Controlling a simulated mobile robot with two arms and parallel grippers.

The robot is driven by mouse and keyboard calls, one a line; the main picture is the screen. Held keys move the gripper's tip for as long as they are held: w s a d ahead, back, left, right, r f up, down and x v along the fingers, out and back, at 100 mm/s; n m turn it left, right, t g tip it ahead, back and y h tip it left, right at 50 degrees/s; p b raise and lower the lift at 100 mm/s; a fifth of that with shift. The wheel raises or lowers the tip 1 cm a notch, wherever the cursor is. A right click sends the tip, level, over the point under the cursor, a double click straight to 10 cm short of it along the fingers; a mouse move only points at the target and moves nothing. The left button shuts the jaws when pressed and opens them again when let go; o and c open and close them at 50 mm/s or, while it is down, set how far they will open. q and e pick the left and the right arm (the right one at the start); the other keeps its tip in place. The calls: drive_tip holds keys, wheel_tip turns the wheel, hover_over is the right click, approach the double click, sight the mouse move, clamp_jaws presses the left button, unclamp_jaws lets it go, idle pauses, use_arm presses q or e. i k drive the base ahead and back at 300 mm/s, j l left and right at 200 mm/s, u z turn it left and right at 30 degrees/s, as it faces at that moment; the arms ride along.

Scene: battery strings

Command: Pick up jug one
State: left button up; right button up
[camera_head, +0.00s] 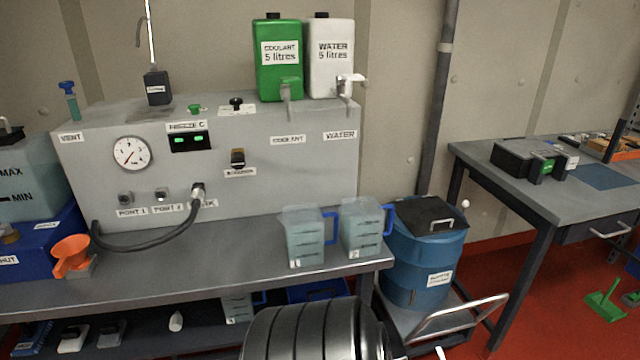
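Two clear jugs with blue handles stand upright side by side near the right end of the grey bench (190,277). The left jug (303,245) and the right jug (360,235) both have their handles to the right and dark marks on their walls. A third similar jug (237,309) is partly visible on the shelf below. Neither of my grippers is in view.
A grey test panel (330,175) with a gauge stands behind the jugs, with green coolant (277,75) and white water (330,60) containers on top. A blue drum (425,265) stands right of the bench. An orange funnel (70,255) is at left.

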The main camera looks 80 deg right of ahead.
sight(312, 234)
drive_tip(key=z, duration=2.85)
